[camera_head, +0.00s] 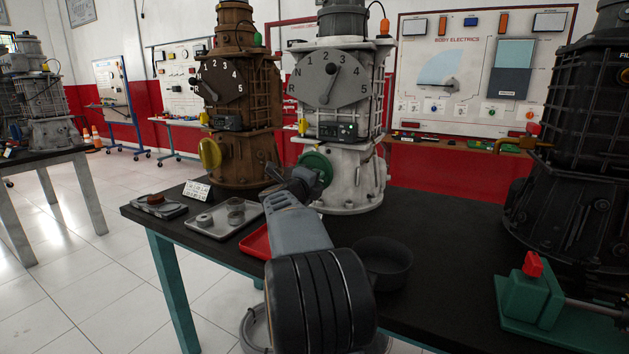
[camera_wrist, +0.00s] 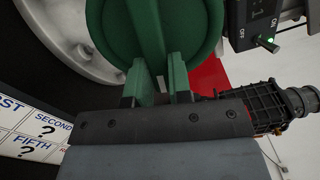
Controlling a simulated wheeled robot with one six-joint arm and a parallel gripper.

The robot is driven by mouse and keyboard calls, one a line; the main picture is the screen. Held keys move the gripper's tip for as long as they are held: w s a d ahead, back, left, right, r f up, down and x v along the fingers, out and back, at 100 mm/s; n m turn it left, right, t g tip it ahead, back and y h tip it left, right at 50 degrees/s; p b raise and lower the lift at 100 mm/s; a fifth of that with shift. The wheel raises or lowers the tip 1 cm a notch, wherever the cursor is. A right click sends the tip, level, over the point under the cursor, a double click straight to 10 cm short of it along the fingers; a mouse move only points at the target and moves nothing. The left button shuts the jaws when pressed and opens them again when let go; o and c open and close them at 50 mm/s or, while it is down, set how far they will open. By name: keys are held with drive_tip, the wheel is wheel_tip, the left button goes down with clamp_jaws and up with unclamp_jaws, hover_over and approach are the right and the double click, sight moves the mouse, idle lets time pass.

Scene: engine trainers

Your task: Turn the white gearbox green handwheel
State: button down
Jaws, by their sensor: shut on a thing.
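The white gearbox (camera_head: 349,176) stands upright on the black-topped table. Its green handwheel (camera_head: 317,168) is low on its left side, and it fills the top middle of the wrist view (camera_wrist: 200,27). My gripper (camera_head: 306,178) reaches the handwheel from the front. In the wrist view my gripper's two fingers (camera_wrist: 157,84) are on either side of the wheel's raised green grip bar, shut on it. The gearbox's dial (camera_head: 330,77) carries N, R and numbers, with its pointer near the middle. Part of the handwheel is hidden behind my gripper in the head view.
A brown gearbox (camera_head: 236,110) with a yellow handwheel (camera_head: 210,153) stands close on the left. A metal tray (camera_head: 213,231), a red tray (camera_head: 256,243) and a black bowl (camera_head: 384,262) lie near my arm. A dark gearbox (camera_head: 577,150) and a green vise (camera_head: 530,300) are at right.

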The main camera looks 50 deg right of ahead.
drive_tip(key=shift+s+d+r, duration=0.1)
drive_tip(key=c, duration=1)
unclamp_jaws()
drive_tip(key=shift+c, duration=0.2)
drive_tip(key=p+v, duration=0.2)
drive_tip(key=v, duration=1.2)
